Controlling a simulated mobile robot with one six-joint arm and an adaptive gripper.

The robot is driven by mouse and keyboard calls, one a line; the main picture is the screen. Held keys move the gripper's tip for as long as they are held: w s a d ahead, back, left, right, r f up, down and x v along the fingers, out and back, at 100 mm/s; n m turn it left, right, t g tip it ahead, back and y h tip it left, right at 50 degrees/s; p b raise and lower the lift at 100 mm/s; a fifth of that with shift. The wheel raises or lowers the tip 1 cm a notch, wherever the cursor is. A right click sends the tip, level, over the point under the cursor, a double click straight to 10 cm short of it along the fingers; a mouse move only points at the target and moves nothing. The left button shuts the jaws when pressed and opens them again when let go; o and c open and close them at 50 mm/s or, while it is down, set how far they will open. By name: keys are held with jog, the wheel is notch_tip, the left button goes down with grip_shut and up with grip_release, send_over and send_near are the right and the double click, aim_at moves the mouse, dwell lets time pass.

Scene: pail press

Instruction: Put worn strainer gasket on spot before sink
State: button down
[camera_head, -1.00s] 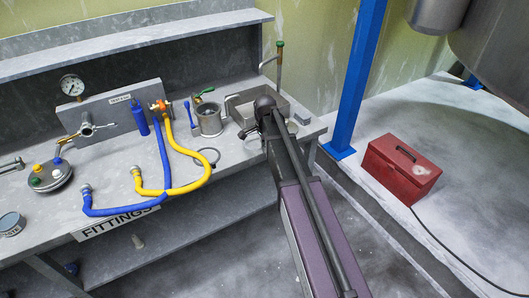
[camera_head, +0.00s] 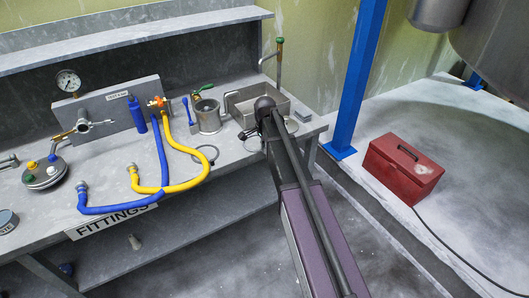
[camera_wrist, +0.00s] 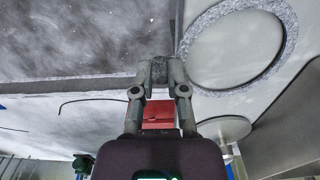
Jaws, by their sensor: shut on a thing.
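My gripper (camera_wrist: 160,72) is shut on a dark speckled piece, which I take for the worn strainer gasket (camera_wrist: 159,68); only a small part shows between the fingertips. In the head view my arm hides most of the grip, in front of the grey sink (camera_head: 238,110) at the bench's right end. A pale speckled ring (camera_wrist: 286,48) lies right of the fingertips in the wrist view, seemingly the spot. I cannot tell whether the gasket touches the bench.
A steel strainer pot (camera_head: 208,117) stands left of the sink. Yellow (camera_head: 185,188) and blue (camera_head: 115,209) hoses lie further left on the bench. A blue post (camera_head: 355,80) and a red toolbox (camera_head: 400,168) stand to the right. The bench's front edge is close to my gripper.

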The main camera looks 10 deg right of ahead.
jog(key=shift+f, duration=0.1)
dwell(0.3)
jog(key=shift+f, duration=0.15)
jog(key=c, duration=0.7)
grip_release()
notch_tip(320, 180, up, 12)
jog(key=p, duration=1.2)
jog(key=shift+r, duration=0.2)
jog(key=shift+s, duration=0.15)
